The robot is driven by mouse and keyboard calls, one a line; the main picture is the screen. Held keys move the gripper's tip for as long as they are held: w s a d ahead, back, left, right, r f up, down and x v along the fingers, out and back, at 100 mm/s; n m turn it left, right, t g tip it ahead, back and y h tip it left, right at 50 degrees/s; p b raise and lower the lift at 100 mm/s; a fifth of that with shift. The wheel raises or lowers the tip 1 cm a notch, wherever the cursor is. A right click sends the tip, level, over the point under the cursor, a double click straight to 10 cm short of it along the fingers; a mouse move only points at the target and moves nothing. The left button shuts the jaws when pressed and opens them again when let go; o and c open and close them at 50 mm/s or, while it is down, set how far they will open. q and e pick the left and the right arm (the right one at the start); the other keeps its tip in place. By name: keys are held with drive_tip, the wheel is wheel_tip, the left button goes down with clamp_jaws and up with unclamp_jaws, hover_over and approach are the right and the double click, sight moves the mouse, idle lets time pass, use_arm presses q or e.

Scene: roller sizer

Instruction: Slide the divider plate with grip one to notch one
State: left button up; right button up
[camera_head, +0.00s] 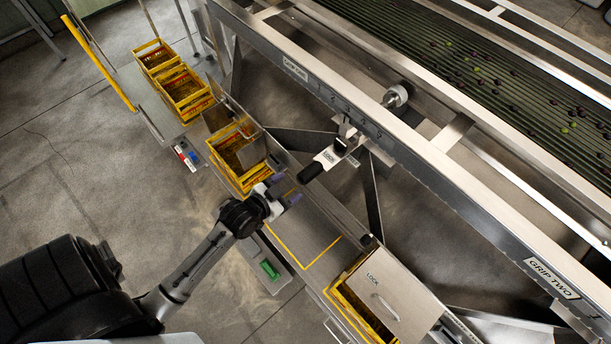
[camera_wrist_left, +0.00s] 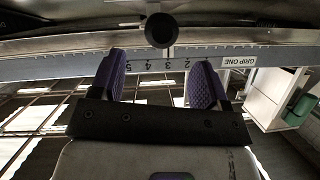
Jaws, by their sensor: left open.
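A black grip (camera_head: 310,172) sticks out from the sizer's side rail, with a pale plate marked LOCK (camera_head: 328,157) behind it. In the left wrist view its round black end (camera_wrist_left: 161,30) faces me, above a scale (camera_wrist_left: 158,65) with digits 2 to 5 legible, near the 3 and 4. A GRIP ONE label (camera_wrist_left: 238,61) is right of the scale. My left gripper (camera_head: 284,190) is open and empty, apart from the grip, to its lower left. Its purple fingers (camera_wrist_left: 161,82) stand either side of the grip's line. I cannot make out the divider plate itself.
The long steel rail (camera_head: 420,165) crosses the head view, with a GRIP TWO label (camera_head: 552,278) far right. Yellow crates (camera_head: 183,92) line the walkway below. A LOCK-marked steel cover (camera_head: 395,298) sits over another crate. A round metal knob (camera_head: 396,96) is behind the rail.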

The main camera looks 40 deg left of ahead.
sight(300, 180)
use_arm(q)
drive_tip(key=b+x, duration=0.1)
drive_tip(key=x, duration=0.7)
drive_tip(key=shift+w+a+f, duration=0.1)
drive_tip(key=shift+w+f, duration=0.05)
drive_tip(key=shift+w, duration=0.15)
use_arm(e)
drive_tip(key=shift+f, duration=0.75)
